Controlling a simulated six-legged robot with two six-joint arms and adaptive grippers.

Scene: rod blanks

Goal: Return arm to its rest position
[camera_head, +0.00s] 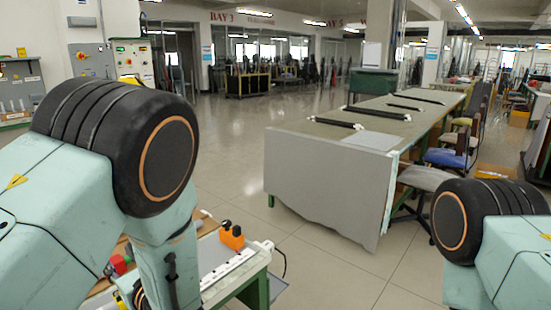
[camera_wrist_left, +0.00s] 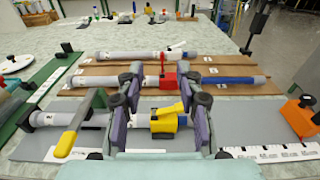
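My left gripper (camera_wrist_left: 160,90) shows in the left wrist view with its two dark fingers spread apart, open and with nothing visibly held. Beyond and below the fingers lies a grey rod with a yellow clamp (camera_wrist_left: 166,121) on a grey mat. Farther back, a grey rod with a red clamp and a blue end (camera_wrist_left: 232,80) lies on a brown board. Another grey rod (camera_wrist_left: 135,55) lies behind it. In the head view my left arm is bent in the left foreground, and its gripper is not clear there. My right arm's joint shows at the right edge; its gripper is out of view.
An orange block (camera_wrist_left: 300,118) stands at the bench's right, also in the head view (camera_head: 231,236). White ruled strips (camera_wrist_left: 270,153) edge the mat. A yellow-handled tool (camera_wrist_left: 75,128) lies left. In the head view, a long table (camera_head: 330,160) and chairs stand ahead; open floor lies between.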

